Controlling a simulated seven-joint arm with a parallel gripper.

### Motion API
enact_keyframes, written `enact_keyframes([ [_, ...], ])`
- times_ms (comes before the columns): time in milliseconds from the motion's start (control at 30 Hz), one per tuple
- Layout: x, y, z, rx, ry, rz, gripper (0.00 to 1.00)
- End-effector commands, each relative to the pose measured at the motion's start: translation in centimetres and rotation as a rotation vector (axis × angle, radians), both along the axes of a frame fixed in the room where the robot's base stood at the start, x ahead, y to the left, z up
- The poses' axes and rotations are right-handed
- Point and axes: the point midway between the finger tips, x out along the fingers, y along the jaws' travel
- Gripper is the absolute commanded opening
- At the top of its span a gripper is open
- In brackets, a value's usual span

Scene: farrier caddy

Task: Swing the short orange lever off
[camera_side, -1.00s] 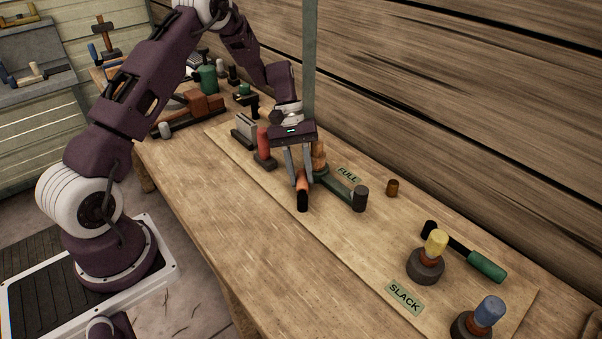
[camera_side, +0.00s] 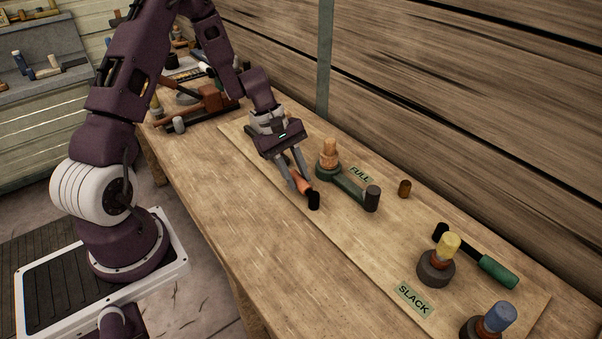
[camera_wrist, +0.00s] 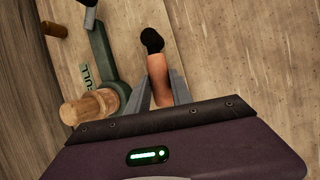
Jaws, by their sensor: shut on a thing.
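The short orange lever (camera_side: 304,186) has a black tip (camera_side: 313,200) that points to the lower right in the side view. My gripper (camera_side: 300,188) reaches down over it, with its two fingers closed on the orange part. In the wrist view the lever (camera_wrist: 158,66) runs up from between the fingers (camera_wrist: 160,98), and its black tip (camera_wrist: 152,40) sticks out beyond them. The lever's pivot end is hidden behind my gripper.
A green lever (camera_side: 349,186) with a wooden knob (camera_side: 329,150) lies close to the right, by the FULL label (camera_side: 359,175). Farther right are the SLACK label (camera_side: 413,299), a yellow knob (camera_side: 448,244), a blue knob (camera_side: 499,316) and a green-handled tool (camera_side: 497,272). The bench's near side is clear.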

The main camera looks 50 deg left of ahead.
Motion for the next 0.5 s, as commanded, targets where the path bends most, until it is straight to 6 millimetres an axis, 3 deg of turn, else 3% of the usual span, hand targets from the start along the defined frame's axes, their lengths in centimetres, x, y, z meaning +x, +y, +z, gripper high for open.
enact_keyframes([
  [500,-0.60,-0.03,0.08,-0.001,-0.001,0.093,0.00],
])
